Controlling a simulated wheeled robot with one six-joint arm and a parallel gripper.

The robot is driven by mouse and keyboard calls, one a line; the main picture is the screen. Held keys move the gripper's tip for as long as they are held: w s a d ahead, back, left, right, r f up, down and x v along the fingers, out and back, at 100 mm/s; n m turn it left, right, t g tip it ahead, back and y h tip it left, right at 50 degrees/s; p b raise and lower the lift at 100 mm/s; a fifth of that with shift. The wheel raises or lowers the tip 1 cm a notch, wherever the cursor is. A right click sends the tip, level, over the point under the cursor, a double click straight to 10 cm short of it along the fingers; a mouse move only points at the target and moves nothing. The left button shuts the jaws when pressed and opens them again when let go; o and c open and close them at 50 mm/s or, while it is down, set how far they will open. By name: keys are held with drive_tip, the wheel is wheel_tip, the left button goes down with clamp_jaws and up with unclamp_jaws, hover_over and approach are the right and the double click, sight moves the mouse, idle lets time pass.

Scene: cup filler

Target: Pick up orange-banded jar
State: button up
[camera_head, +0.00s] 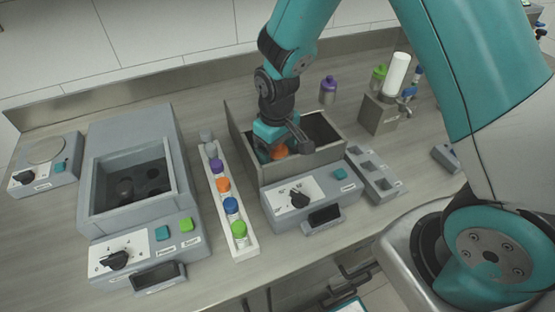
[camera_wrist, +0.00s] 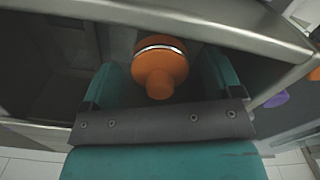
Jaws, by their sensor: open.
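An orange jar (camera_head: 280,153) with an orange top sits inside the open box-shaped device at the middle of the bench, partly hidden by my gripper. In the wrist view the orange jar (camera_wrist: 160,66), with a silvery ring, shows between the two teal fingers. My gripper (camera_head: 273,150) reaches down into the box from above. In the wrist view my gripper (camera_wrist: 163,78) is open, a finger on each side of the jar with visible gaps. Another orange-banded jar (camera_head: 223,186) stands in the narrow white rack, left of the box.
The rack (camera_head: 247,251) also holds purple, blue and green jars. The box's metal walls (camera_head: 236,133) rise close around my gripper. A larger grey device (camera_head: 140,125) stands left. A purple jar (camera_head: 328,92) and a dispenser (camera_head: 378,113) stand back right.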

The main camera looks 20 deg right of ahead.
drive_tip(key=shift+c, duration=0.5)
drive_tip(key=c, duration=1.3)
drive_tip(key=shift+o, duration=0.2)
drive_tip(key=shift+r, duration=0.1)
